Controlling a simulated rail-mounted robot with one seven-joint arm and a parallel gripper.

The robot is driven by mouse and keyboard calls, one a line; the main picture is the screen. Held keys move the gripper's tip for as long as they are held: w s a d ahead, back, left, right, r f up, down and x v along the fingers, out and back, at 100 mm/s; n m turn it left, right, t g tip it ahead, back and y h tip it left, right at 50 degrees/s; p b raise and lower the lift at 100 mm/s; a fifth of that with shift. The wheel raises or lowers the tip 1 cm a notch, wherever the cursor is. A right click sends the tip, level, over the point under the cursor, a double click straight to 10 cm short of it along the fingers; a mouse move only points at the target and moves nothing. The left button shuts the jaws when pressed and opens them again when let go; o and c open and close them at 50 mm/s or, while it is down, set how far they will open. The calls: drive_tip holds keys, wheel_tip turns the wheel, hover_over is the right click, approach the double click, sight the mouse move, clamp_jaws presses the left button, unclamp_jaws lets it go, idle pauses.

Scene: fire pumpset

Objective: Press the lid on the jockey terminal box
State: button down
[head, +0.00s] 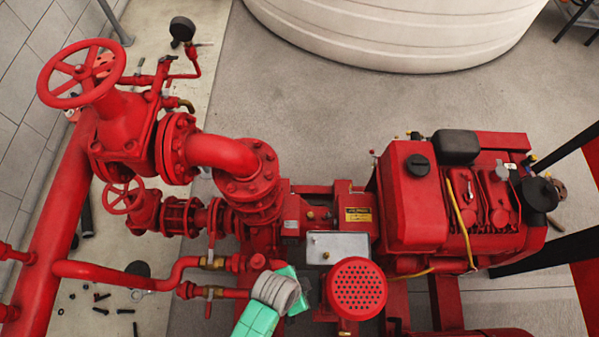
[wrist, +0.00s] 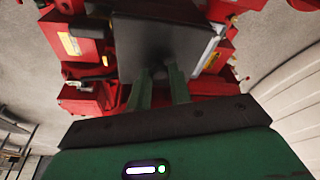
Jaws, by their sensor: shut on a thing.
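In the wrist view my gripper (wrist: 157,76) has its two green fingers closed on a small stub at the middle of a dark, flat square plate, which looks like the lid (wrist: 165,42). The lid hides what lies straight beyond the fingers. A pale grey rectangular plate (head: 340,246) shows just up and right of the hand, above the round perforated red motor end (head: 357,288). I cannot tell whether it is the held lid or the jockey terminal box.
A large red engine (head: 418,205) stands to the right. Red pipes, flanges and a handwheel (head: 81,72) crowd the left. A white tank (head: 400,30) stands at the back. Loose bolts (head: 100,297) lie on the floor at lower left. Floor behind the engine is open.

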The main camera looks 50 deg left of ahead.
idle(0.4)
drive_tip(key=c, duration=0.7)
unclamp_jaws()
wheel_tip(320, 180, up, 7)
drive_tip(key=p, duration=0.7)
drive_tip(key=shift+p, duration=0.3)
clamp_jaws()
idle(0.7)
